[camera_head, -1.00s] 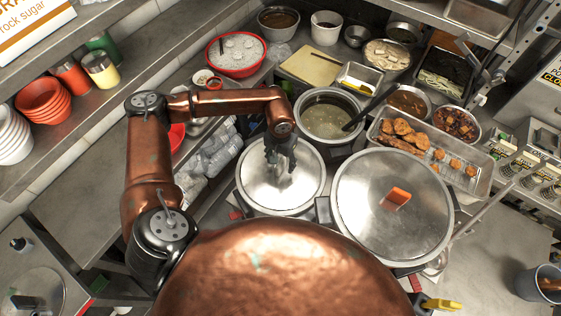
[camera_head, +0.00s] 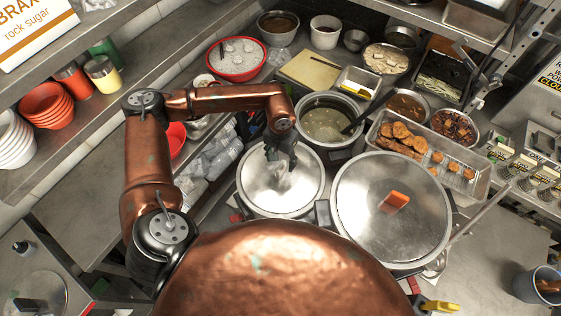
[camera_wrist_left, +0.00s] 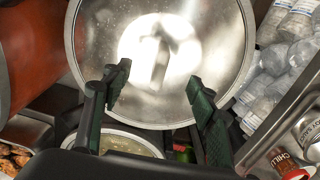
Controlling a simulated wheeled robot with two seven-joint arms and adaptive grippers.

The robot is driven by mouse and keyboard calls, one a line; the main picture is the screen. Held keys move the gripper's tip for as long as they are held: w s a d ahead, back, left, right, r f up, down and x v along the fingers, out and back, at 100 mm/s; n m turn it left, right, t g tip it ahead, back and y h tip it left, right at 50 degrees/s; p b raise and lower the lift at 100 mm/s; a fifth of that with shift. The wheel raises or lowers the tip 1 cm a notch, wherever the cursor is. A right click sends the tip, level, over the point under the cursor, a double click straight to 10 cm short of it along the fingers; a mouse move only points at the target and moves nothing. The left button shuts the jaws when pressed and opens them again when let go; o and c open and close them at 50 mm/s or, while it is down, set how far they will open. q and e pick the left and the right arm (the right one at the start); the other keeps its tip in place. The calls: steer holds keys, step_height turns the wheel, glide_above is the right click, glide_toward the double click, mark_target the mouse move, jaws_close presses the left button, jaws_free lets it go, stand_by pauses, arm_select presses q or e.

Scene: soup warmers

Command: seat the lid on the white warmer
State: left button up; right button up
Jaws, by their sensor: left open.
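A round steel lid (camera_head: 258,197) lies over the left pot in the head view, apparently flat. It fills the upper middle of the left wrist view (camera_wrist_left: 105,35), with a bright reflection; no knob shows there. My left gripper (camera_head: 280,160) is above this lid, its fingers apart and empty in the left wrist view (camera_wrist_left: 157,85). A larger lid with an orange handle (camera_head: 395,202) covers the right pot. Behind them stands an open warmer (camera_head: 325,122) with pale soup, also at the bottom of the wrist view (camera_wrist_left: 128,143). I cannot tell which pot is the white warmer.
A ladle rests in the open warmer. A tray of fried food (camera_head: 478,183) stands right of it, behind the large lid. Bagged bottles (camera_head: 213,155) lie left of the left lid. A red bowl (camera_head: 236,73) and cutting board (camera_head: 309,70) are farther back.

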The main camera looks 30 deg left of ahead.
arm_select(q)
steer(key=shift+r+p, duration=0.45)
steer(key=shift+r, duration=1.1)
steer(key=shift+f, duration=0.1)
